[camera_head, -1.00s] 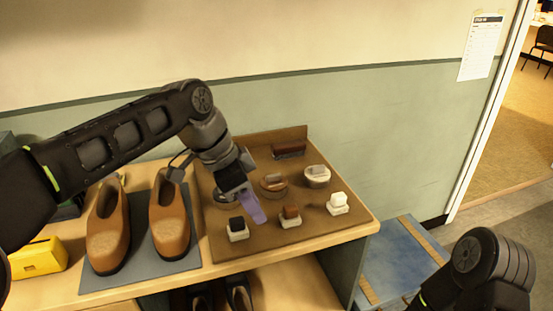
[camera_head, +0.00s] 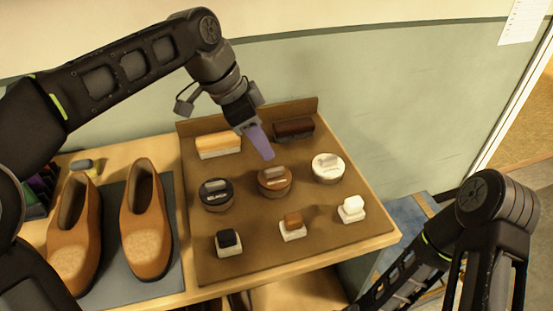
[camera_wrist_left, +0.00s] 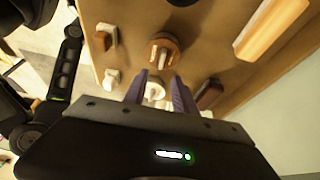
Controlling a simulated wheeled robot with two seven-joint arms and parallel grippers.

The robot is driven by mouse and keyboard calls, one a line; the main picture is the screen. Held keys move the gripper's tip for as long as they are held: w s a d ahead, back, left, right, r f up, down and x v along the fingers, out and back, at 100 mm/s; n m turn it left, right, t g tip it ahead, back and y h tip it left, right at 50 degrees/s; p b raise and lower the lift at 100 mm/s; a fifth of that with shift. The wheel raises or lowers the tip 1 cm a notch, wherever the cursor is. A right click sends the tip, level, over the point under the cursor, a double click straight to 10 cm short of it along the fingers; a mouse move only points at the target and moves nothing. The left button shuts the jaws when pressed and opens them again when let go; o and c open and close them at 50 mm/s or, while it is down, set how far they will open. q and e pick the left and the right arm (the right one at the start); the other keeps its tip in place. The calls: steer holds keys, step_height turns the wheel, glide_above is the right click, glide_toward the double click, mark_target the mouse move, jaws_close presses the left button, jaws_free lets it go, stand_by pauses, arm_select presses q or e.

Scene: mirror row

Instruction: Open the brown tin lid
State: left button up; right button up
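The brown tin (camera_head: 275,187) is a round tin with a raised grip on its lid, in the middle of the brown board, between a black tin (camera_head: 216,197) and a white tin (camera_head: 328,170). Its lid is on. My left gripper (camera_head: 263,146) is above and just behind the brown tin in the head view. In the left wrist view its two purple fingers (camera_wrist_left: 160,90) are apart with nothing held. There the brown tin (camera_wrist_left: 163,52) lies beyond the fingertips, and the white tin (camera_wrist_left: 154,93) shows between the fingers. My right gripper is not visible, only arm links.
A light brush (camera_head: 219,145) and a dark brush (camera_head: 294,128) lie along the board's back. Black, brown and white daubers (camera_head: 292,227) stand in front. Brown shoes (camera_head: 147,228) sit on a grey mat at the left. A wall is behind.

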mark_target(278, 168)
arm_select(q)
steer(key=shift+x, duration=3.95)
steer(key=shift+a, duration=0.1)
jaws_close()
